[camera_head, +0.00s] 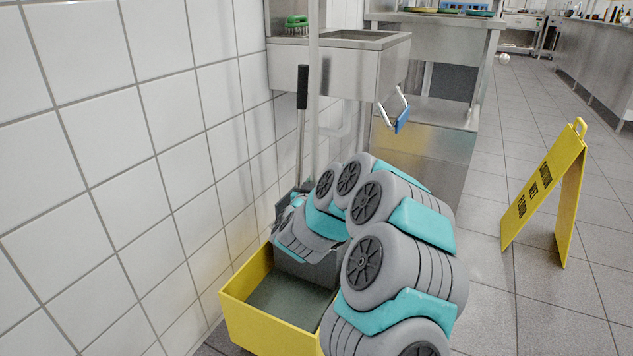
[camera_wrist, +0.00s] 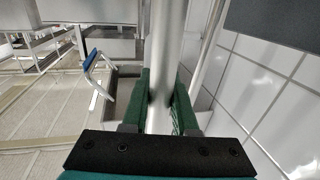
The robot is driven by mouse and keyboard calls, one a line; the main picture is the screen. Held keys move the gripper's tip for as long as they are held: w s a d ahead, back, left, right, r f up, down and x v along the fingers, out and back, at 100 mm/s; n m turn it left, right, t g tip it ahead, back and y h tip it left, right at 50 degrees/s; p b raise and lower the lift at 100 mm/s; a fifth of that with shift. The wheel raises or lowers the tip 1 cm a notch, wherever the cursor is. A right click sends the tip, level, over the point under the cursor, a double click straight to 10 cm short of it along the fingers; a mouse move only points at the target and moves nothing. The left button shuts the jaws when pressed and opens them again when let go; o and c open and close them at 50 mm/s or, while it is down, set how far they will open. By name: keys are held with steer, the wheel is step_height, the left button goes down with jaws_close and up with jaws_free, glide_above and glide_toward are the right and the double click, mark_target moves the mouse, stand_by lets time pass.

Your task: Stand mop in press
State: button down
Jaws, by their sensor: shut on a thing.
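The mop shows in the head view as a thin metal handle (camera_head: 300,140) with a black grip on top. It stands nearly upright near the tiled wall; its lower end and head are hidden behind my arm. My gripper (camera_head: 287,204) is at the handle's lower visible part, partly hidden by my arm. In the wrist view the metal handle (camera_wrist: 163,55) runs between the green finger pads (camera_wrist: 160,103), which are shut on it. The dark grey press (camera_head: 312,268) is at the far end of the yellow bucket (camera_head: 265,318), largely covered by my arm.
A white pipe (camera_head: 314,80) runs close behind the handle. A steel sink (camera_head: 335,68) stands behind, with a blue-and-white handled item (camera_head: 402,121) at its front. A yellow wet-floor sign (camera_head: 543,190) stands at right. Tiled floor (camera_head: 490,290) is clear before the sign.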

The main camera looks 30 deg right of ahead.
steer(key=c, duration=0.7)
jaws_free()
steer(key=shift+f, duration=0.1)
steer(key=shift+s+a, duration=0.15)
steer(key=b+v, duration=0.3)
steer(key=v, duration=0.8)
steer(key=shift+s+a+b, duration=0.15)
steer(key=shift+s+b, duration=0.1)
steer(key=shift+b, duration=0.15)
